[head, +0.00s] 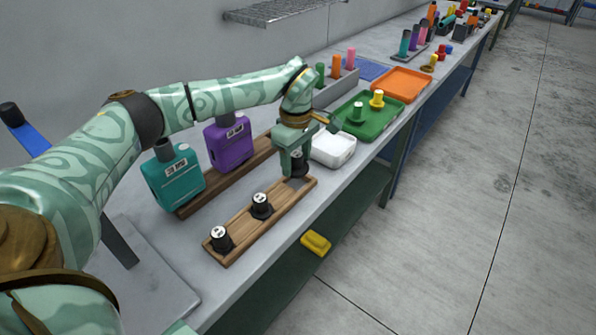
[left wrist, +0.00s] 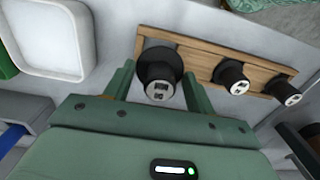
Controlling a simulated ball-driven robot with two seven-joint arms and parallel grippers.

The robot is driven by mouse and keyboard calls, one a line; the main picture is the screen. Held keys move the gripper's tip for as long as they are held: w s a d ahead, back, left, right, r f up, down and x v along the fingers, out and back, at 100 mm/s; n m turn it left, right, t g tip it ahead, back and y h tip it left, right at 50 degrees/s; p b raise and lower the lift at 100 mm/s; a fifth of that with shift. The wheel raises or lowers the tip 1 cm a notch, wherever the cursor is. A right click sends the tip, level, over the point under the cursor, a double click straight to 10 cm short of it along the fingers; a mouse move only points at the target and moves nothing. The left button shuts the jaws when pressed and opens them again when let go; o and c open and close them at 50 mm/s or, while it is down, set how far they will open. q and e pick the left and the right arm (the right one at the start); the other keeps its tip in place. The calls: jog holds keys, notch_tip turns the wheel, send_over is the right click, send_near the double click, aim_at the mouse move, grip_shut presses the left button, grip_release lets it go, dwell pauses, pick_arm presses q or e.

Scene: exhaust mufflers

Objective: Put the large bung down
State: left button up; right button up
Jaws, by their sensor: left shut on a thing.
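The large bung (head: 299,165) is black, with a pale marking on top. My left gripper (head: 296,158) is shut on it, over the far end of a wooden board (head: 241,223). In the left wrist view the large bung (left wrist: 158,73) sits between the fingers of my left gripper (left wrist: 157,85), at the end of the board (left wrist: 203,59). I cannot tell whether its base touches the board. Two smaller black bungs stand upright on the board, one in the middle (head: 262,206) and one at the near end (head: 221,239). My right gripper is not in view.
A teal canister (head: 174,182) and a purple canister (head: 229,146) stand on another wooden board behind. A white tray (head: 334,160), a green tray (head: 386,122) and an orange tray (head: 401,84) lie farther along the bench. A yellow block (head: 316,243) is below the bench edge.

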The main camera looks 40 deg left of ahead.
aim_at(296, 170)
pick_arm(q)
notch_tip(296, 170, down, 4)
jog(key=shift+w+r+b, duration=0.1)
jog(key=shift+w+b, duration=0.05)
jog(key=shift+b, duration=0.65)
jog(key=shift+a+r, duration=0.1)
jog(key=shift+f, duration=0.35)
jog(key=o, duration=1.3)
